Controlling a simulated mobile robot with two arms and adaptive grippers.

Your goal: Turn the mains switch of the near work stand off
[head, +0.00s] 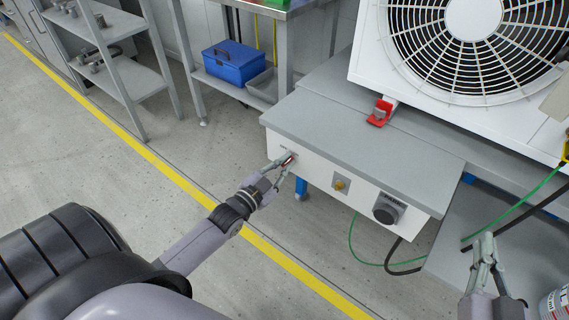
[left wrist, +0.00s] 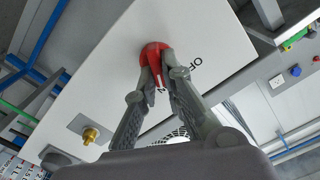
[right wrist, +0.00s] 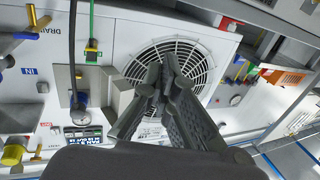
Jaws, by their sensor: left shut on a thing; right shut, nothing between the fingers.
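The near work stand (head: 370,150) has a grey top and a white front panel (head: 315,172). The mains switch, a red rotary knob (left wrist: 152,50), sits on this panel beside printed lettering that reads OF or OFF; part of it is cut off by the gripper. My left gripper (head: 283,166) is shut on the knob, one finger on each side, as the left wrist view (left wrist: 160,75) shows. The fingers hide part of the knob, so its exact setting is hard to tell. My right gripper (head: 487,250) is shut and empty, apart from the stand at the lower right.
The panel also carries a brass fitting (head: 340,185) and a dark round socket (head: 386,208). A red-based part (head: 379,112) and a white fan unit (head: 470,60) stand on top. A green cable (head: 520,203) hangs at right. A blue toolbox (head: 236,62) sits on a shelf behind.

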